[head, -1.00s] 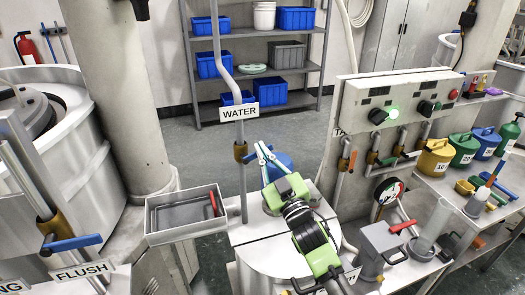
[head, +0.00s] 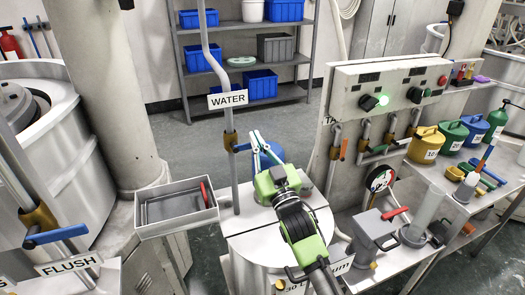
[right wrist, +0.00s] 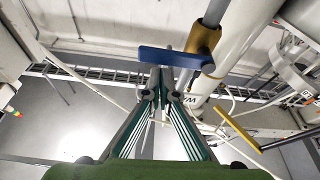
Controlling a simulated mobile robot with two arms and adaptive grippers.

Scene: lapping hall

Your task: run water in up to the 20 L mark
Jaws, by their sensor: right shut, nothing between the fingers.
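The WATER pipe (head: 216,60) comes down beside its white sign (head: 228,97). Its brass valve (head: 230,142) has a short blue lever (head: 242,147) sticking out sideways to the right. My right gripper (head: 256,136) is shut and empty, its fingertips close to the lever's end. In the right wrist view the lever (right wrist: 168,58) crosses just beyond the fingertips (right wrist: 160,76); I cannot tell if they touch. The pipe's lower end stands by the white drum (head: 270,245), partly covered by my right arm. Water and the 20 L mark cannot be made out. My left gripper is not in view.
A grey tray (head: 145,222) with a red-handled item stands left of the pipe. The FLUSH pipe with another blue lever (head: 58,234) is at lower left. A control panel (head: 345,100) with a lit green lamp and a bench with coloured cans (head: 427,143) stand right.

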